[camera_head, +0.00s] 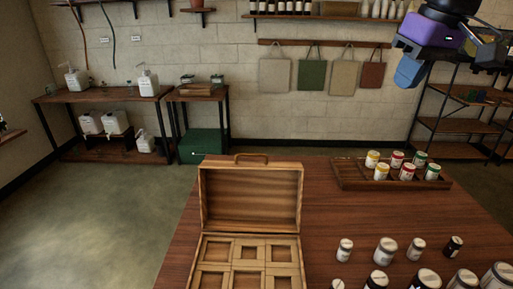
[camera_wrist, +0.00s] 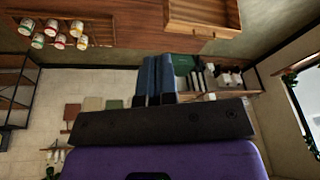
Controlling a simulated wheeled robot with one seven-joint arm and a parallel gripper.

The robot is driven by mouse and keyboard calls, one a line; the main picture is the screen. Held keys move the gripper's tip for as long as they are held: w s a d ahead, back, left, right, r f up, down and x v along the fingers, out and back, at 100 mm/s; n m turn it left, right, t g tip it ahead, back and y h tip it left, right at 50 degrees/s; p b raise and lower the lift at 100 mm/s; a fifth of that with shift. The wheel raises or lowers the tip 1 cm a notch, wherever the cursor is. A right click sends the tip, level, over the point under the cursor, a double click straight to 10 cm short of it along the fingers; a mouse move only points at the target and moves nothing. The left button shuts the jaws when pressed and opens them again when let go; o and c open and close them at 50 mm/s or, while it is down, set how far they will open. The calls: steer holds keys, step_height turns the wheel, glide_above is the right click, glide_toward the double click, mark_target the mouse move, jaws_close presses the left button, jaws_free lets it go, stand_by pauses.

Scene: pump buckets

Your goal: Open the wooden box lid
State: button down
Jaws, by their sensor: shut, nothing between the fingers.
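The wooden box (camera_head: 249,237) stands on the table with its lid (camera_head: 250,195) raised, standing roughly upright at the back with a handle on its top edge. Its inside shows several square compartments, cut off by the bottom of the head view. The wrist view sees the raised box lid (camera_wrist: 203,14) upside down at the top. My gripper (camera_head: 408,72) is high at the upper right of the head view, well apart from the box. Its blue fingers (camera_wrist: 157,80) are together and empty in the wrist view.
A wooden tray (camera_head: 350,174) with several capped jars stands at the table's back right. Several white jars (camera_head: 385,250) stand right of the box. Bare tabletop (camera_head: 325,215) lies between. Shelves and side tables line the back wall.

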steer(key=w+a+n+g+y, duration=0.15)
steer(key=w+a+n, duration=0.3)
steer(key=w, duration=1.05)
steer(key=w+a+f+n+g+y, duration=0.1)
steer(key=w+a+f+n+g, duration=0.15)
steer(key=w+a+f, duration=0.5)
steer(key=w+a+f+n+g+y, duration=0.15)
steer(key=w+a+f+n, duration=0.3)
steer(key=w, duration=0.65)
steer(key=w+a+f+n+g, duration=0.1)
steer(key=w+a+f+n, duration=0.15)
steer(key=f, duration=0.35)
steer(key=w+a+f+n+g, duration=0.1)
steer(key=w+a+f+g, duration=0.15)
steer(key=f, duration=0.35)
glide_toward(246, 163)
steer(key=shift+x, duration=2)
steer(key=shift+a, duration=0.1)
steer(key=shift+s+h, duration=0.1)
steer(key=shift+h, duration=0.2)
